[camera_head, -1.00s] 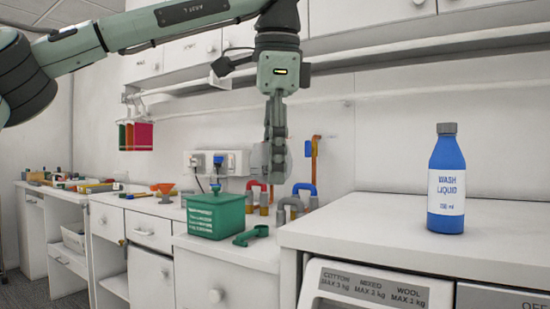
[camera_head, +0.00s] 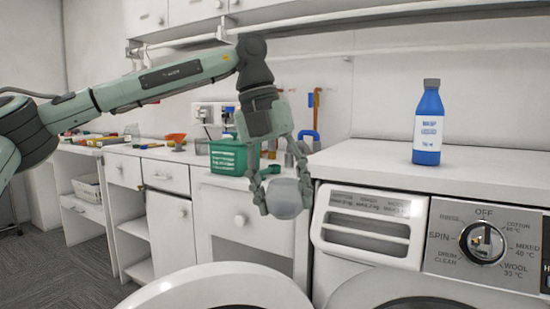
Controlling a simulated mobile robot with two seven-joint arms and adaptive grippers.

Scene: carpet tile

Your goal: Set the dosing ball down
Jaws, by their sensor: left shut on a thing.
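My left gripper (camera_head: 277,178) points down and is shut on the dosing ball (camera_head: 287,198), a greyish translucent round thing between its fingertips. The ball hangs in the air in front of the white cabinet, left of the washing machine's panel and above a round white rim, which looks like the open machine door (camera_head: 215,287). Nothing visible supports the ball from below. My right gripper is not in view.
A blue wash liquid bottle (camera_head: 428,128) stands on the white worktop (camera_head: 400,165) at right. Below it are the detergent drawer (camera_head: 370,228) and dial (camera_head: 482,243). A green basket (camera_head: 230,157) and tools crowd the counter behind the gripper.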

